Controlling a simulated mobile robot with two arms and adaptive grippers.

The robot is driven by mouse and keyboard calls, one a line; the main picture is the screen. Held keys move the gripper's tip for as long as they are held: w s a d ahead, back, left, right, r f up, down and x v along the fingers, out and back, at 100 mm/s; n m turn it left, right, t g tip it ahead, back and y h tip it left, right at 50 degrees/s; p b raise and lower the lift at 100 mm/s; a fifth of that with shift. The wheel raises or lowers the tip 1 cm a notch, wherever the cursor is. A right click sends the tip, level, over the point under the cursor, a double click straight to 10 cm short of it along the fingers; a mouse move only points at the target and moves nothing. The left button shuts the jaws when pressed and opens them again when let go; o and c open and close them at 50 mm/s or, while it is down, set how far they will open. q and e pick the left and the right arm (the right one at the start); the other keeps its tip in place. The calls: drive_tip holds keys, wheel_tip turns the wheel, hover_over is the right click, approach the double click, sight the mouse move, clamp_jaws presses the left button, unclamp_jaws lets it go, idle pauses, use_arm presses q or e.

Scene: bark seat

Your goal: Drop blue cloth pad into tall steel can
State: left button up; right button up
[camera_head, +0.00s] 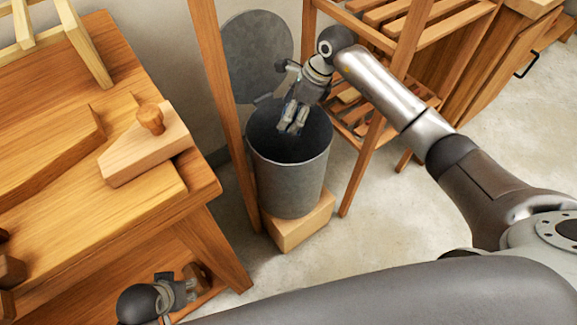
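The tall steel can (290,180) is a grey, open-topped cylinder standing upright, with a dark interior. The blue cloth pad is not visible anywhere; the can's bottom is hidden in shadow.
The can stands on a wooden block (300,224), between wooden posts (232,120). A round grey lid (258,58) is behind it. A wooden workbench (70,190) with a knobbed wooden block (147,150) fills the left. A slatted wooden rack (430,35) stands right.

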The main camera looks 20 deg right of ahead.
use_arm(q)
drive_tip(key=shift+v, duration=1.25)
use_arm(e)
drive_tip(key=shift+f, duration=0.55)
use_arm(q)
drive_tip(key=shift+w+r, duration=0.1)
drive_tip(key=shift+w, duration=0.05)
use_arm(e)
drive_tip(key=o, duration=1.1)
drive_tip(key=shift+c, duration=0.2)
drive_tip(key=v, duration=1.2)
drive_tip(key=shift+s, duration=0.1)
